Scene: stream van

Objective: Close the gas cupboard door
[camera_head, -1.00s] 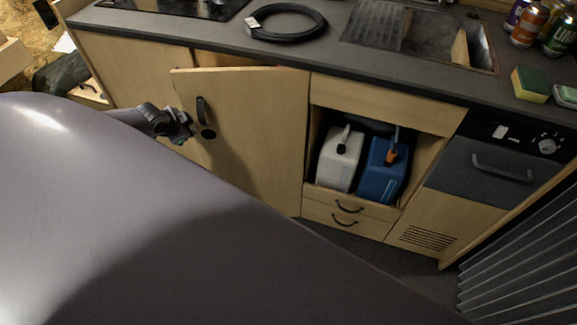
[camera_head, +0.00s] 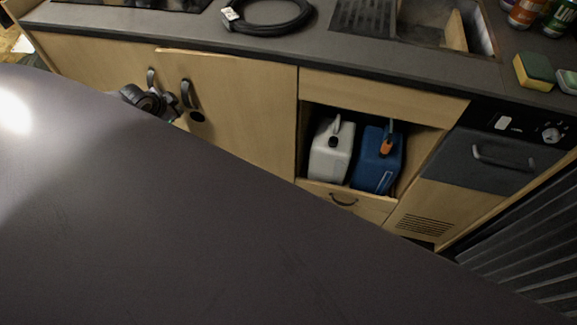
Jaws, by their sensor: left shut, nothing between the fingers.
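The gas cupboard door (camera_head: 235,105) is a pale wood panel under the worktop, hinged on its right side. It has a dark curved handle (camera_head: 186,93) and a dark round lock below it. My left gripper (camera_head: 172,108) is shut and empty, at the door's left edge beside the handle. My own large grey body part hides the door's lower part and some of the gripper. My right gripper is not in view.
A neighbouring cupboard door (camera_head: 90,68) is on the left. To the right, an open compartment holds a white canister (camera_head: 330,155) and a blue canister (camera_head: 376,165). A coiled black hose (camera_head: 268,22) lies on the worktop (camera_head: 310,50), near a sink and a sponge (camera_head: 533,72).

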